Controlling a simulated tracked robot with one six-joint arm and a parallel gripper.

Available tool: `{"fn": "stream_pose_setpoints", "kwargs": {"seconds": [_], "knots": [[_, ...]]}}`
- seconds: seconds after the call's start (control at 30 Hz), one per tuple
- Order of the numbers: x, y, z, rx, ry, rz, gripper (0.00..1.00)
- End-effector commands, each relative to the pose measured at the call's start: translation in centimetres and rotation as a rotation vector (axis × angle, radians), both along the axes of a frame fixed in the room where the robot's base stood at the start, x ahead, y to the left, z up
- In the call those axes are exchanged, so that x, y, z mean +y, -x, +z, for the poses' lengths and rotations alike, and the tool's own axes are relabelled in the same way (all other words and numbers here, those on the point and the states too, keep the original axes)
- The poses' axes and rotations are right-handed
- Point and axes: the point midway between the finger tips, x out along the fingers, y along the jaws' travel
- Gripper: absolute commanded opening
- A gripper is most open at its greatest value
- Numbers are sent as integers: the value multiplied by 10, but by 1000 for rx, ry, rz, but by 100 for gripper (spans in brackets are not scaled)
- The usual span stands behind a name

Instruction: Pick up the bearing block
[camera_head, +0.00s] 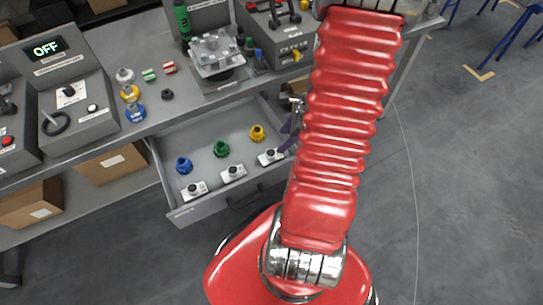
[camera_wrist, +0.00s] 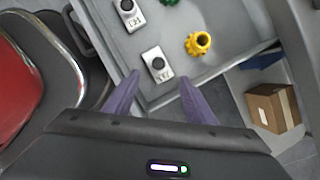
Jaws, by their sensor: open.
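Three small silver blocks with dark round centres and printed labels lie in the open drawer (camera_head: 208,211); they look like bearing blocks, but the labels are too small to read surely. The rightmost bearing block (camera_head: 271,156) is closest to my gripper (camera_head: 291,128), which is partly hidden behind my red arm. In the wrist view this same block (camera_wrist: 157,64) shows just ahead of the gap between the two purple fingers of my gripper (camera_wrist: 159,79). The fingers are spread and empty. A second block (camera_wrist: 129,14) lies to its upper left. The left block (camera_head: 194,190) shows only in the head view.
Blue (camera_head: 184,165), green (camera_head: 221,149) and yellow (camera_head: 257,132) toothed knobs stand behind the blocks in the drawer. The bench above holds a grey control box (camera_head: 78,108) and a clear-topped fixture (camera_head: 216,55). Cardboard boxes (camera_head: 112,163) sit below.

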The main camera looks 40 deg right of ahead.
Motion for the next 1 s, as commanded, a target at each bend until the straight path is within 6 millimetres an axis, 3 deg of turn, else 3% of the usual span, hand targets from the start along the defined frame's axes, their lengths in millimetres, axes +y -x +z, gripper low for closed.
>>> {"fn": "stream_pose_setpoints", "kwargs": {"seconds": [0.4,0.83,1.0], "knots": [[11,-12,-39,2,-2,1,50],[12,-13,-42,2,-1,2,50],[17,-16,-54,3,-3,3,50]]}}
